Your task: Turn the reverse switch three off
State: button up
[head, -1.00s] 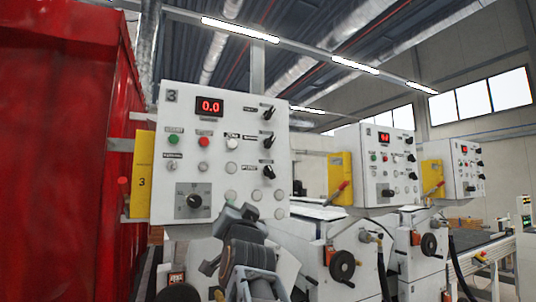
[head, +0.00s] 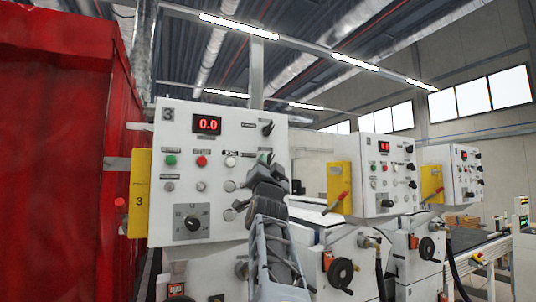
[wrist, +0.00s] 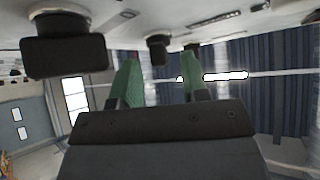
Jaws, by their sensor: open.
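The control panel marked 3 (head: 165,140) is a white box with a red "0.0" display. A black rotary switch (head: 267,129) shows at its upper right; my gripper (head: 266,163) covers the switches below it. The labels are too small to read, so I cannot tell which switch is reverse. In the wrist view my gripper (wrist: 161,62) is open, with two green-padded fingers apart. A black knob (wrist: 158,48) shows between the fingertips, seemingly beyond them; contact cannot be told. A larger black knob (wrist: 65,45) is at the left, and a small knob (wrist: 192,47) shows near the right fingertip.
A large dial (head: 192,222), a green button (head: 170,160) and a red button (head: 202,161) are on the same panel. A red cabinet (head: 60,150) stands left. Two similar panels (head: 385,170) (head: 463,175) stand to the right.

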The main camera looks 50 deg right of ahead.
jog(key=shift+p+x, duration=0.35)
jog(key=shift+x, duration=0.5)
grip_shut()
